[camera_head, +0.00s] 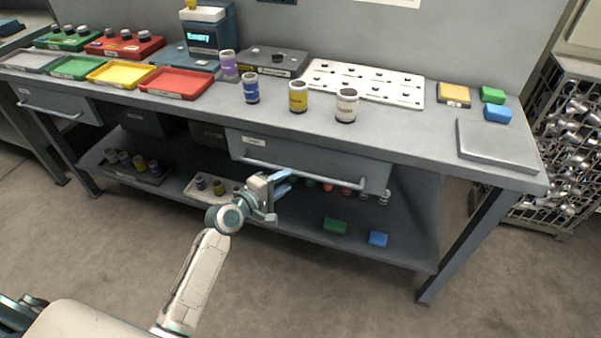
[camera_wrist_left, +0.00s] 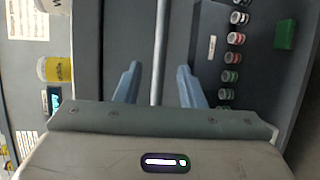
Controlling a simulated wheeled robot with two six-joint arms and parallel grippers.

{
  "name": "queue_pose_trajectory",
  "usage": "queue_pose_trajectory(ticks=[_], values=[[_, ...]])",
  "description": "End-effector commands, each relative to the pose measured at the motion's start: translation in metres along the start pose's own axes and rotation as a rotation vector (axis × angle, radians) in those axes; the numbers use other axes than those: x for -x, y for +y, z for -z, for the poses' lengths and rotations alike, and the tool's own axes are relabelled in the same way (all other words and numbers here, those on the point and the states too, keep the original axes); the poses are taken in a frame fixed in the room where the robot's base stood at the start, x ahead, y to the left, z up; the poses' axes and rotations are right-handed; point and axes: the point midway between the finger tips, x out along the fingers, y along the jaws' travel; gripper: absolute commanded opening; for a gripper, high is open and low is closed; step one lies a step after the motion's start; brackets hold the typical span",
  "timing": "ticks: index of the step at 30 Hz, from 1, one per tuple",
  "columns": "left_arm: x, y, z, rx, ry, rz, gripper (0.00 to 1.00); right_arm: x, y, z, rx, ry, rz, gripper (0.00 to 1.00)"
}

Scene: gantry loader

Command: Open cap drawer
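A grey drawer (camera_head: 310,163) with a small white label and a long bar handle (camera_head: 305,173) sits under the bench top and looks shut. The label is too small to read. My left gripper (camera_head: 284,181) is at the handle's left part, in front of the drawer. In the left wrist view the handle bar (camera_wrist_left: 159,50) runs between the two spread fingers of the left gripper (camera_wrist_left: 159,86), with gaps on both sides. I cannot tell how deep the bar lies between them. My right gripper is not in view.
A second drawer (camera_head: 55,105) with a handle is at the bench's left. Several bottles, coloured trays and a white perforated board (camera_head: 365,82) stand on the bench top (camera_head: 420,130). The lower shelf (camera_head: 300,222) holds small bottles and blocks. The floor in front is clear.

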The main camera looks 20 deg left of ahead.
Motion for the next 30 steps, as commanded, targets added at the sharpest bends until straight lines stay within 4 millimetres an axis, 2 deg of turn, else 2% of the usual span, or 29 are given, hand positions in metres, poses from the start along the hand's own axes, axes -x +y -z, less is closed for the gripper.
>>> queue_pose_trajectory(ticks=[3, 9, 14, 22, 27, 30], values=[[-0.024, 0.001, 0.0, 0.001, 0.0, -0.002, 0.36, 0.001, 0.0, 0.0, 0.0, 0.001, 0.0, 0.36], [-0.052, 0.0, 0.0, -0.002, 0.0, 0.0, 0.36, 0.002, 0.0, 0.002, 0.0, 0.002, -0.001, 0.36], [-0.06, 0.0, -0.001, -0.002, 0.0, 0.001, 0.36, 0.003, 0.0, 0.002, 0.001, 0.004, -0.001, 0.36], [-0.061, 0.0, -0.001, -0.003, 0.0, 0.001, 0.36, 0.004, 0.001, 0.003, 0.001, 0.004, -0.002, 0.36], [-0.061, 0.0, -0.001, -0.003, 0.0, 0.002, 0.02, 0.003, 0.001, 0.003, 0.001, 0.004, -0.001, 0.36], [-0.061, 0.0, -0.001, -0.003, 0.0, 0.002, 0.0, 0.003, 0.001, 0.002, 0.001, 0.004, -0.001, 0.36]])
